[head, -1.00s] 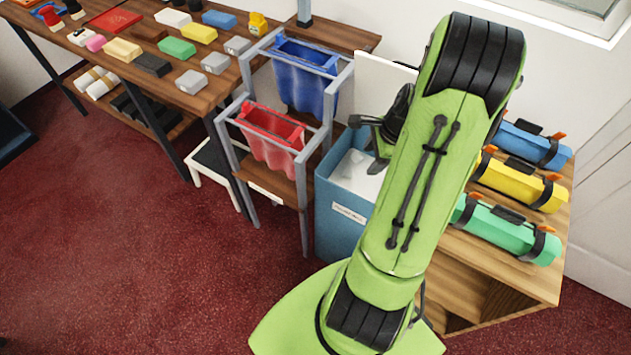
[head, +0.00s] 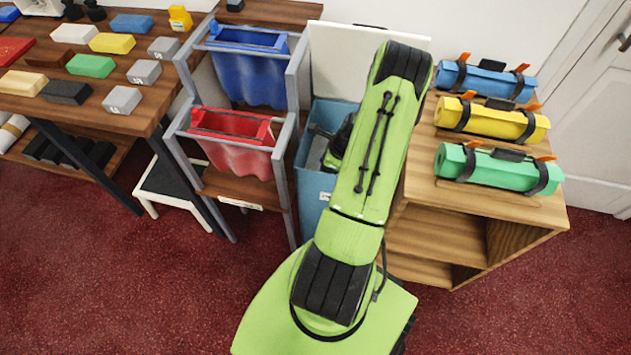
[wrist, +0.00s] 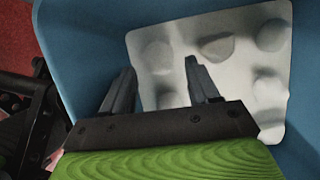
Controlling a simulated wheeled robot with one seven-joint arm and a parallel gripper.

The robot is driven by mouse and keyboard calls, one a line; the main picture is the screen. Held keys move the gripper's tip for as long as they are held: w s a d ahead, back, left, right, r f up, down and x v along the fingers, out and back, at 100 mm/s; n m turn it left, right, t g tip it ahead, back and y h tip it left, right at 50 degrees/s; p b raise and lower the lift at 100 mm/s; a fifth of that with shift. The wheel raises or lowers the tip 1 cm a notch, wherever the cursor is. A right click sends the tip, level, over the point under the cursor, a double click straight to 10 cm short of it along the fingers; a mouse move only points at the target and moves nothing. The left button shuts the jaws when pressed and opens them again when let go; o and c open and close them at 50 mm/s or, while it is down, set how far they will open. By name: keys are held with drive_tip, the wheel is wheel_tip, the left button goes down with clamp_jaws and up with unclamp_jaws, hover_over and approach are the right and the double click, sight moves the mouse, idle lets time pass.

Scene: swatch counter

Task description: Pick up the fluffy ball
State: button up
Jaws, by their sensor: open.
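In the wrist view, my gripper (wrist: 160,78) is open, its two dark fingers apart and pointing down into a blue bin (wrist: 85,35). A pale, lumpy white piece with several rounded bumps or hollows (wrist: 228,75) lies at the bottom of the bin, beyond the fingertips. I cannot make out a clear fluffy ball; one rounded grey patch on the white piece is darker than the rest. In the head view, my gripper (head: 325,148) is at the mouth of the blue bin (head: 312,190), partly hidden by my arm.
A rack with a red bag (head: 232,150) and a blue bag (head: 248,75) stands left of the bin. A wooden shelf (head: 480,200) with blue, yellow and green rolls stands right. A white panel (head: 335,60) stands behind the bin. Red carpet lies open in front.

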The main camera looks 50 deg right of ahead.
drive_tip(key=b+x, duration=0.2)
drive_tip(key=x, duration=0.4)
drive_tip(key=shift+a+f, duration=0.1)
drive_tip(key=shift+f, duration=0.2)
drive_tip(key=shift+r, duration=0.15)
drive_tip(key=c, duration=0.3)
drive_tip(key=shift+c, duration=0.2)
